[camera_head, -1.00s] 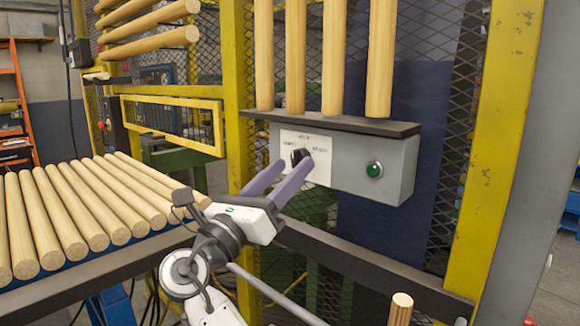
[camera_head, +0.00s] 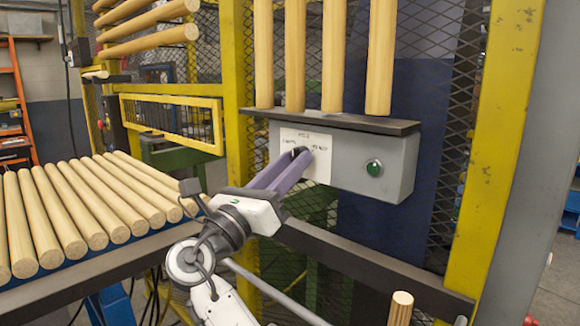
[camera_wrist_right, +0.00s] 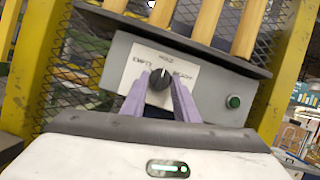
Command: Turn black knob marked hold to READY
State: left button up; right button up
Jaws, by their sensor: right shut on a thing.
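The black knob (camera_wrist_right: 158,88) is on a white label plate (camera_wrist_right: 150,64) on the front of a grey box (camera_head: 383,175). In the right wrist view the plate reads EMPTY at left, HOLD at top and READY at right. The knob's light pointer mark points up, near HOLD. My right gripper (camera_head: 297,156) has its two purple fingers shut on the knob, one on each side; they also show in the right wrist view (camera_wrist_right: 160,92). In the head view the fingers hide most of the knob. My left gripper is not in view.
A green button (camera_head: 374,168) is on the box, right of the plate. Several upright wooden rods (camera_head: 333,60) stand on the dark ledge above. More rods (camera_head: 90,205) lie on a rack at left. Yellow posts (camera_head: 497,150) and wire mesh surround the box.

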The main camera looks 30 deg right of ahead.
pick_arm(q)
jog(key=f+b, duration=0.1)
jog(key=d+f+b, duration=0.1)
jog(key=b, duration=0.1)
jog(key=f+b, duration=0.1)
jog(key=b, duration=0.1)
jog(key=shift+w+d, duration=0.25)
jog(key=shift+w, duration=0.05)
pick_arm(e)
jog(key=m+g, duration=0.2)
jog(key=m, duration=0.3)
jog(key=m+g, duration=0.3)
jog(key=m, duration=0.3)
jog(key=w+m+g, duration=0.1)
jog(key=m+g, duration=0.2)
jog(key=m, duration=0.2)
jog(key=shift+a+r+h, duration=0.15)
jog(key=shift+a+h, duration=0.05)
jog(key=shift+h, duration=0.1)
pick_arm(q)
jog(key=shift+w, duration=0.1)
pick_arm(e)
jog(key=shift+m, duration=0.4)
jog(key=o, duration=1.1)
jog(key=shift+c, duration=0.2)
